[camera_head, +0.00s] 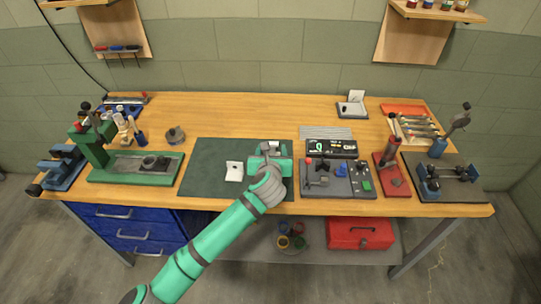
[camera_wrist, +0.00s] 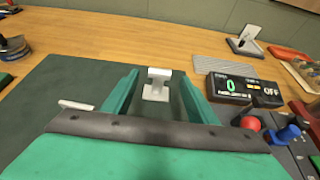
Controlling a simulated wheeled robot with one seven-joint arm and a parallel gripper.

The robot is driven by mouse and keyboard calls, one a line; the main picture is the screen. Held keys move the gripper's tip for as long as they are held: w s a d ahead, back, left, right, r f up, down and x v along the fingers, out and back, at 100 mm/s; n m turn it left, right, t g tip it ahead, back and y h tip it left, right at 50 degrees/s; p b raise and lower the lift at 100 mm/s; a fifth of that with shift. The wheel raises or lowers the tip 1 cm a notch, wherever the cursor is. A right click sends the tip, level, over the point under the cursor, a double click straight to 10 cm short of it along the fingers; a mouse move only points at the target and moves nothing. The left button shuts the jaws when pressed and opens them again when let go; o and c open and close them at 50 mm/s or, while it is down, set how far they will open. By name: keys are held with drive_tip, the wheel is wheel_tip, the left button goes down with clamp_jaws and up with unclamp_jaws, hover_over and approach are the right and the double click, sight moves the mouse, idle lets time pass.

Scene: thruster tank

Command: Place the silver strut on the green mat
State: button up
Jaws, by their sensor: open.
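The green mat (camera_head: 212,158) lies on the middle of the wooden bench; it also shows in the wrist view (camera_wrist: 50,85). My gripper (camera_head: 271,150) is over the right part of the mat, with its green fingers apart. In the wrist view, a small pale silver I-shaped piece, which looks like the silver strut (camera_wrist: 157,86), stands between the open fingers (camera_wrist: 158,92). It appears to be on the mat, and I see no clear finger contact. In the head view my gripper mostly hides it. A white piece (camera_head: 234,171) lies on the mat to the left.
A control box with a display (camera_head: 331,147) and a grey panel with knobs (camera_head: 336,179) stand right of the mat. A green press (camera_head: 132,165) stands left. A ribbed grey plate (camera_head: 325,132) lies behind the display. The mat's left part is clear.

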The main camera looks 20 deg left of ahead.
drive_tip(key=shift+v, duration=2.55)
